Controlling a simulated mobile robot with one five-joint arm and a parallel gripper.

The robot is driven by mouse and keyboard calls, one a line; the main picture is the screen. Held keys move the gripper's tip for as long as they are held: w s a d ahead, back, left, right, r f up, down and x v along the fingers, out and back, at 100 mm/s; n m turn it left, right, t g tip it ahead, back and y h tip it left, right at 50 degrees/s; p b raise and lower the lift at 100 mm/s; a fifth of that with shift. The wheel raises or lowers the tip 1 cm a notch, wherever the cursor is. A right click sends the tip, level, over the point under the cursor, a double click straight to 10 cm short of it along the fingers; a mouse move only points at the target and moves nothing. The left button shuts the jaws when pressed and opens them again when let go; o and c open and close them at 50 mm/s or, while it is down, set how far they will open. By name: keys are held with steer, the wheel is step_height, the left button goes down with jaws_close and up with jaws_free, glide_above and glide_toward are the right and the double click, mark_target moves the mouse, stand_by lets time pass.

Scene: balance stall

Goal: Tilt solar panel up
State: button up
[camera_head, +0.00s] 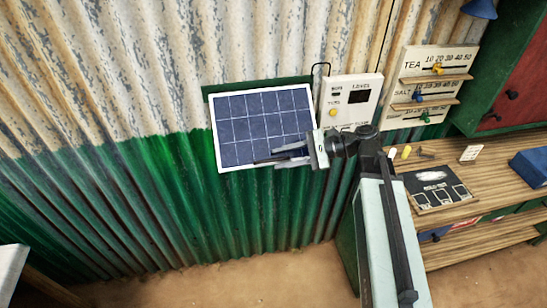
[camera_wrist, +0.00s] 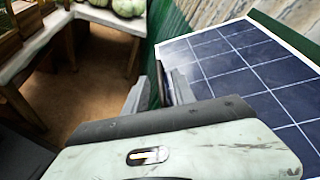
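The solar panel (camera_head: 262,118) is a dark blue gridded sheet with a white frame, mounted on the corrugated wall. It also fills the right of the wrist view (camera_wrist: 250,70). My gripper (camera_head: 280,156) reaches in from the right, its fingers in front of the panel's lower edge. In the wrist view the fingers (camera_wrist: 165,88) point along the panel's near edge, with a narrow gap seeming to show between them. Whether they touch the panel, or have its edge between them, I cannot tell.
A white control box (camera_head: 350,100) with a yellow button hangs right of the panel. A board with sliders (camera_head: 432,85) is further right. A wooden counter (camera_head: 485,180) stands below it. The wrist view shows a table with pale green melons (camera_wrist: 128,7). The floor below the panel is clear.

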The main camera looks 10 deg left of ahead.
steer(key=p+v, duration=0.1)
steer(key=v, duration=0.3)
steer(key=shift+w+d+r, duration=0.1)
steer(key=shift+d, duration=0.3)
